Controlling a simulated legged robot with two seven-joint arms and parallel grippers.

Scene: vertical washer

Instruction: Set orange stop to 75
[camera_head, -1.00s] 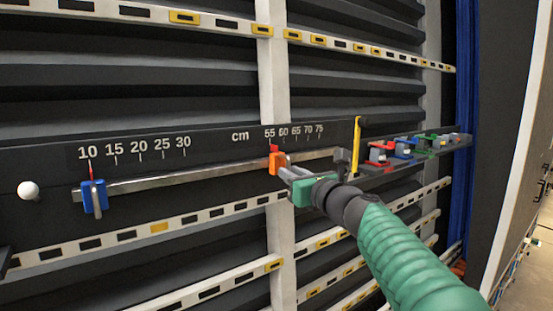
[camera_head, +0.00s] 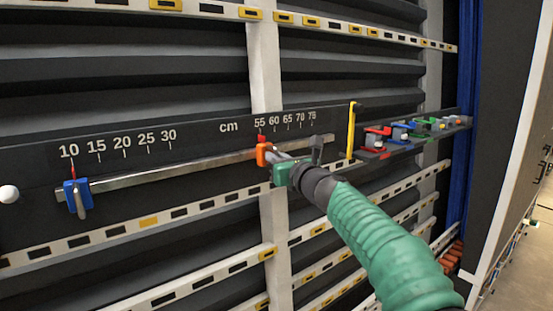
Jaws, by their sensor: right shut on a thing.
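The orange stop (camera_head: 263,155) sits on a metal rail (camera_head: 170,175), with its red pointer at the 55 mark. The scale (camera_head: 229,127) above reads 10 to 30 on the left and 55 to 75 on the right. The 75 mark (camera_head: 312,118) is to the right of the stop. My right gripper (camera_head: 272,160) is shut on the orange stop from its right side; its fingertips are partly hidden. A blue stop (camera_head: 77,195) stands at 10 on the left end of the rail. My left gripper is not in view.
A yellow upright bar (camera_head: 351,130) stands right of the scale. Beyond it are red, blue and green clamp-like parts (camera_head: 400,133) on a dark shelf. A white knob (camera_head: 8,194) is at the far left.

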